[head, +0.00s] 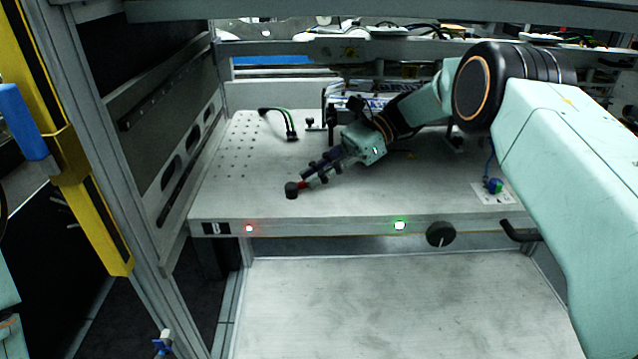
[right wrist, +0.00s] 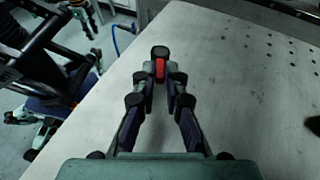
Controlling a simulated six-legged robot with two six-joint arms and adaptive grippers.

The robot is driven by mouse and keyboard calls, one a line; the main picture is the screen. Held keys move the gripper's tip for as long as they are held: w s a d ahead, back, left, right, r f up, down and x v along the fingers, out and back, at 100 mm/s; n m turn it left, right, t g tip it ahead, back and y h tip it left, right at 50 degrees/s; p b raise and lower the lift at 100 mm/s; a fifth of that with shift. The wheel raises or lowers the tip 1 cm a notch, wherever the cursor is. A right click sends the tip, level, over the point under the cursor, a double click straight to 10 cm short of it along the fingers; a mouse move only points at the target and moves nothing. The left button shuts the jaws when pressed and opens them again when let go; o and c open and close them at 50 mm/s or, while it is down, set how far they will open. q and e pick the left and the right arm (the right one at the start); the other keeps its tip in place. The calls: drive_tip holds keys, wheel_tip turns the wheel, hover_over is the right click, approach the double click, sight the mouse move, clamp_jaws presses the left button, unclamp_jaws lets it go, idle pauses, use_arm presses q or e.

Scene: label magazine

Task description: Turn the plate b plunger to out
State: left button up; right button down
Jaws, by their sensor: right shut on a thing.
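The plate b plunger has a round black knob (head: 291,190) and stands on the top of plate b (head: 345,215), near its front edge left of the middle. My right gripper (head: 305,184) reaches down to it from the upper right, shut on it. In the right wrist view the black knob (right wrist: 160,52) shows just beyond my right fingertips (right wrist: 160,72). A red part (right wrist: 160,69) sits between the fingertips. The fingers partly hide the plunger's lower part. My left gripper is not in view.
The plate's front edge bears a B mark (head: 215,228), a red light (head: 249,228), a green light (head: 400,225), a black knob (head: 440,234) and a black handle (head: 520,231). A black-and-green cable (head: 290,125) and a blue-green connector (head: 494,186) are on the plate. The plate's left part has holes.

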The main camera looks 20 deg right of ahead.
drive_tip(key=shift+w+a+f+n+g+b, duration=0.15)
drive_tip(key=shift+n+g+b, duration=0.35)
drive_tip(key=shift+b, duration=0.25)
drive_tip(key=c, duration=1.4)
unclamp_jaws()
drive_tip(key=shift+w, duration=0.1)
wheel_tip(320, 180, up, 10)
drive_tip(key=shift+c, duration=0.2)
